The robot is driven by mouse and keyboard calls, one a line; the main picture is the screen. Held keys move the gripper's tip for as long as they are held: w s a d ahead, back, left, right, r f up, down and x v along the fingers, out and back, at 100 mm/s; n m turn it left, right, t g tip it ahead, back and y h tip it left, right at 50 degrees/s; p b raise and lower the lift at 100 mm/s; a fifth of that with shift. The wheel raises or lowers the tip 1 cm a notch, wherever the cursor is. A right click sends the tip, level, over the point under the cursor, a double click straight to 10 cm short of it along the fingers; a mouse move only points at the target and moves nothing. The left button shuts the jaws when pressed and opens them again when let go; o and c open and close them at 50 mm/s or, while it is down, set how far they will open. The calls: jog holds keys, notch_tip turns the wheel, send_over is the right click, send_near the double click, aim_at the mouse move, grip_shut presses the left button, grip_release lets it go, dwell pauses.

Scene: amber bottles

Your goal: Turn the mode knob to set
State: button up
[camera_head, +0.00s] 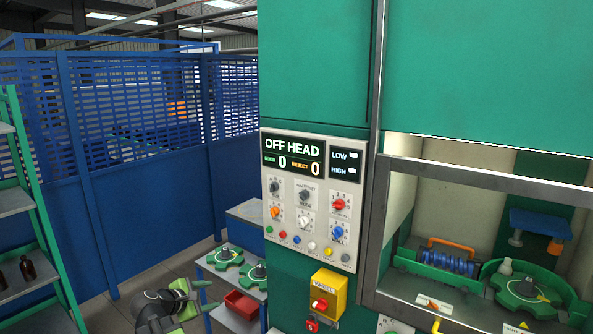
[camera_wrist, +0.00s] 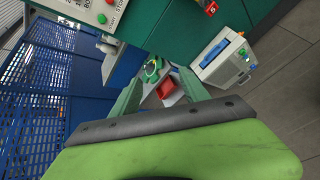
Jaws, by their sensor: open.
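The control panel (camera_head: 310,195) is on the green machine front, below a display reading "OFF HEAD". It carries several knobs. The upper middle dark knob (camera_head: 304,195) seems to be labelled MODE, but the lettering is too small to read its setting surely. My gripper (camera_head: 206,294) is low and left of the panel, apart from it, near the floor-side table. In the wrist view my gripper (camera_wrist: 158,77) has its two green fingers spread with nothing between them. The mode knob cannot be made out in the wrist view.
A yellow box with a red knob (camera_head: 326,295) juts out below the panel. A side table with green discs (camera_head: 225,258) and a red bin (camera_head: 242,304) stands behind my gripper. Blue fencing (camera_head: 160,225) and a shelf with brown bottles (camera_head: 28,268) are left.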

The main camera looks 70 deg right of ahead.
jog(key=s+d+r+n+g+h+p, duration=0.1)
jog(key=s+d+r+n+h+p, duration=0.15)
jog(key=s+d+r, duration=0.45)
jog(key=s+d+r+n+g+h+p, duration=0.1)
jog(key=s+d+r+n+p, duration=0.15)
jog(key=d+r, duration=0.45)
jog(key=n+g+h+p, duration=0.1)
jog(key=n+h+p, duration=0.1)
jog(key=n, duration=0.1)
send_near(303, 195)
jog(key=x, duration=0.8)
jog(key=shift+w+d+f, duration=0.2)
jog(key=shift+w+d, duration=0.05)
jog(key=shift+d, duration=0.1)
jog(key=shift+c, duration=0.2)
